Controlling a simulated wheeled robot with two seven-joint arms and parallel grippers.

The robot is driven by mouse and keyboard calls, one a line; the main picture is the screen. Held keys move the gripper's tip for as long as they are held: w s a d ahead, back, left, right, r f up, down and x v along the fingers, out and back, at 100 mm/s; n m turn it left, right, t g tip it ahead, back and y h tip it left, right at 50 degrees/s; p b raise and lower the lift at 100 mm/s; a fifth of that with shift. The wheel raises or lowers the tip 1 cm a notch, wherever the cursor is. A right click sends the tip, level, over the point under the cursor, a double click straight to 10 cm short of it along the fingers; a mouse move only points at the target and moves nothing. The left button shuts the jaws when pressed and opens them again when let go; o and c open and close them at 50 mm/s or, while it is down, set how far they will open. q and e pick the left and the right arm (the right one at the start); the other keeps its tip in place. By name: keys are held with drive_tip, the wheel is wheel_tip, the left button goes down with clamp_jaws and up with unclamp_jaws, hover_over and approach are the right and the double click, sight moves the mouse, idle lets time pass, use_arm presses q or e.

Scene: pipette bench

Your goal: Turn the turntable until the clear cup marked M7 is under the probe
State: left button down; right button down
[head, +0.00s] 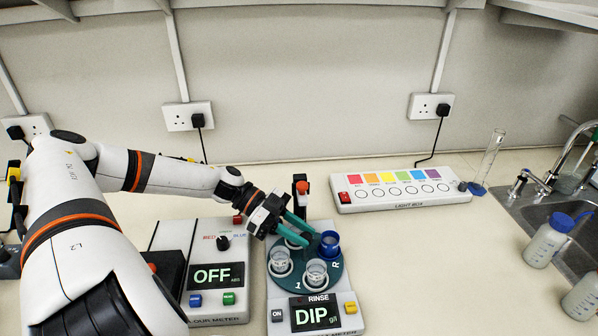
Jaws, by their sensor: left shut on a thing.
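The turntable (304,283) is a dark teal disc on the white meter at the front centre, with marks "1" and "R" on it. A blue cup (329,244) stands at its right. Clear cups stand at its left (279,262) and front (316,271); no M7 mark is legible. My left gripper (308,238) reaches in from the left, its teal fingers low over the back of the disc. It is shut on what looks like a clear cup there, mostly hidden by the fingers. A black post with an orange top (301,188) stands behind; the probe tip cannot be made out. My right gripper is out of view.
The meter's display (314,314) reads DIP. A colour meter (203,306) reading OFF stands to the left. A light box (400,190) is at the back right, then a measuring cylinder (490,158), sink (545,207) and bottles (546,244). The bench right of the turntable is clear.

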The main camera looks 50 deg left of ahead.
use_arm(q)
drive_tip(key=c, duration=1.1)
unclamp_jaws()
drive_tip(key=shift+d, duration=0.1)
drive_tip(key=shift+c, duration=0.2)
drive_tip(key=b+v, duration=0.1)
drive_tip(key=v, duration=1.1)
drive_tip(key=shift+b, duration=0.4)
